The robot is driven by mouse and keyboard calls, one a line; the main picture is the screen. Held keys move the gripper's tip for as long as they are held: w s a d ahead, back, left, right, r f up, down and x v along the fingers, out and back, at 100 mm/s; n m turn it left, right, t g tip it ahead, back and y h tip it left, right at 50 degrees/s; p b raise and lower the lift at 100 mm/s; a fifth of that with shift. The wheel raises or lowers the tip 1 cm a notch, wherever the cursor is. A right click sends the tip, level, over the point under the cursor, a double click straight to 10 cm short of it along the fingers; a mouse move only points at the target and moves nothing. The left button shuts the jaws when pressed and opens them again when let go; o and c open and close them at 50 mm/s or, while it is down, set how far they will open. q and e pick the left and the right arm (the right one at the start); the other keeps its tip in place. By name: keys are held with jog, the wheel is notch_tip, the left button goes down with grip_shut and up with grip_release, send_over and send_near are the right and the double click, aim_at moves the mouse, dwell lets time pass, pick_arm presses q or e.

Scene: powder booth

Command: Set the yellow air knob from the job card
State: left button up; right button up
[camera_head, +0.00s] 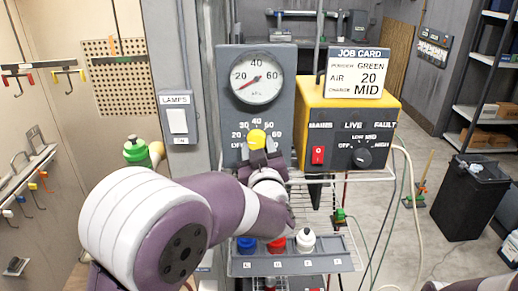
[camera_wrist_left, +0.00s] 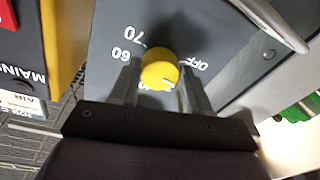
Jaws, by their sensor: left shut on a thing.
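The yellow air knob (camera_head: 257,138) sits on the grey panel below the gauge (camera_head: 256,77), inside a printed scale. My left gripper (camera_head: 262,158) is shut on the knob from below. In the left wrist view its fingers (camera_wrist_left: 160,82) stand on either side of the knob (camera_wrist_left: 159,73). A short white mark shows on the knob's lower right there; some scale numbers are hidden. The gauge's red needle points to the lower left, below 20. The job card (camera_head: 356,73) reads powder GREEN, air 20, charge MID. My right gripper is not in view.
Right of the panel is a yellow control box (camera_head: 313,92) with a red switch (camera_head: 318,155) and a black charge knob (camera_head: 362,157). A grey rack (camera_head: 315,263) below holds blue, red and white capped things. A green-topped bottle (camera_head: 137,152) stands left, near my arm.

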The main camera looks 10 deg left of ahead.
pick_arm(q)
jog(key=o, duration=1)
jog(key=shift+r, duration=0.3)
jog(key=shift+o, duration=0.3)
jog(key=shift+f, duration=0.1)
jog(key=shift+s+f, duration=0.1)
jog(key=r+b+v, duration=0.1)
jog(key=b+v, duration=0.3)
jog(key=v, duration=0.8)
jog(key=shift+s+f, duration=0.2)
jog(key=shift+f, duration=0.25)
